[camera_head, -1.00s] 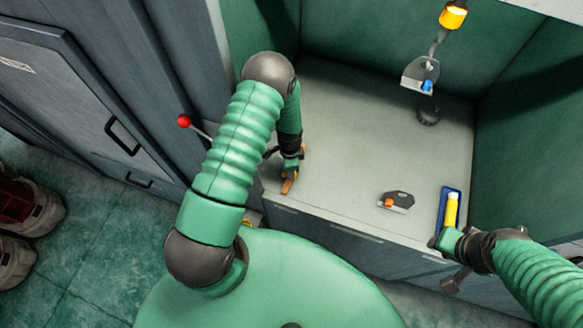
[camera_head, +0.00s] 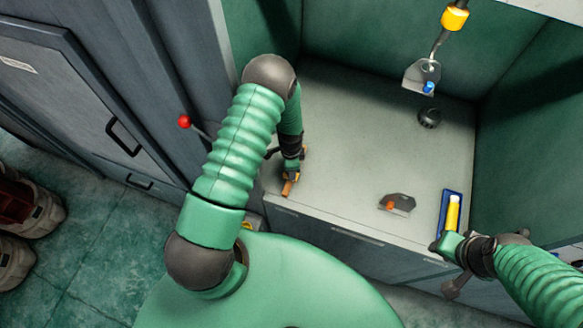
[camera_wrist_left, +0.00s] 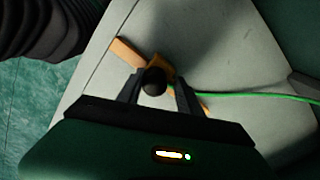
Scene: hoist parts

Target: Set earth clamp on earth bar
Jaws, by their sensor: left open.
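In the left wrist view an orange-brown bar (camera_wrist_left: 126,54) lies slantwise on the grey surface. An orange block with a black round knob (camera_wrist_left: 153,82) sits over its middle, and a green cable (camera_wrist_left: 260,95) runs from there to the right. This looks like the earth clamp on the earth bar; whether it is seated I cannot tell. My left gripper (camera_wrist_left: 158,84) is open, its fingers on either side of the knob. In the head view my left gripper (camera_head: 291,168) is at the bench's front left, over the orange bar (camera_head: 287,188). My right gripper (camera_head: 447,244) is at the front right; its jaws are unclear.
A blue tray (camera_head: 444,222) with a yellow cylinder (camera_head: 453,212) lies beside my right gripper. A grey plate with an orange part (camera_head: 400,202) lies mid-front. A plate with a blue part (camera_head: 422,76) hangs from a yellow hoist (camera_head: 454,18). The bench middle is clear.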

